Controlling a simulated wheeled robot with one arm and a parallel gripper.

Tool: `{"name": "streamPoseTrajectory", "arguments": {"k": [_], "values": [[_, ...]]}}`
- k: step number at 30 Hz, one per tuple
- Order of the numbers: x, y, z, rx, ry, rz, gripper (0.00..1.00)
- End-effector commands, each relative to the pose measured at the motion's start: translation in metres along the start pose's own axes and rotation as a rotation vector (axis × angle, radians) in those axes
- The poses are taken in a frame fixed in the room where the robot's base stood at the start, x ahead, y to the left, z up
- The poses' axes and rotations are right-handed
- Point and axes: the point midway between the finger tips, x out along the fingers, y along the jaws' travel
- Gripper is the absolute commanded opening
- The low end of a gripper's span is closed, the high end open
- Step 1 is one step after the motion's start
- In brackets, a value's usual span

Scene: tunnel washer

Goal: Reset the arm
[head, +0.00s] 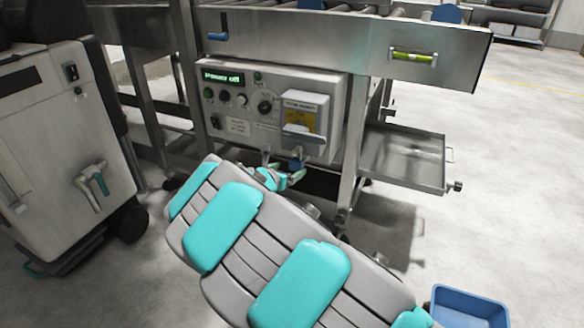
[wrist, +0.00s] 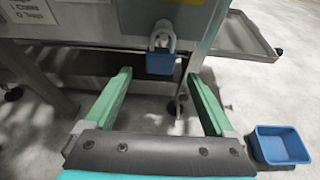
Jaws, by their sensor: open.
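My gripper (head: 283,177) is at the far end of my grey and turquoise arm, low in front of the machine's control panel (head: 262,112). In the wrist view my gripper (wrist: 159,76) has its two green fingers wide apart, with nothing held between them. A blue padlock (wrist: 160,62) hangs from a shackle under a grey box, beyond and between the fingertips, seemingly apart from them. The padlock also shows in the head view (head: 296,164), partly crowded by my gripper.
A grey box with a yellow label (head: 303,116) sticks out of the panel. A metal tray (head: 405,160) juts out at right. A blue bin (head: 468,306) stands on the floor at lower right. A grey cabinet (head: 62,140) stands at left.

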Motion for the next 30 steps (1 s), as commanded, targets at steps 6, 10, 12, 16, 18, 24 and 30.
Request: {"name": "streamPoseTrajectory", "arguments": {"k": [6, 10, 12, 16, 18, 24, 30], "values": [[-0.026, 0.001, 0.002, 0.002, -0.002, 0.002, 0.89], [-0.028, -0.016, 0.010, 0.053, -0.002, -0.031, 0.89], [-0.026, -0.040, 0.021, 0.129, -0.002, -0.079, 0.89], [-0.028, -0.117, 0.049, 0.363, -0.011, -0.230, 0.89], [-0.035, -0.164, 0.059, 0.517, -0.015, -0.325, 0.89], [-0.078, -0.295, 0.055, 0.981, -0.020, -0.625, 0.89], [-0.150, -0.382, 0.011, 1.419, -0.005, -0.935, 0.89]]}}
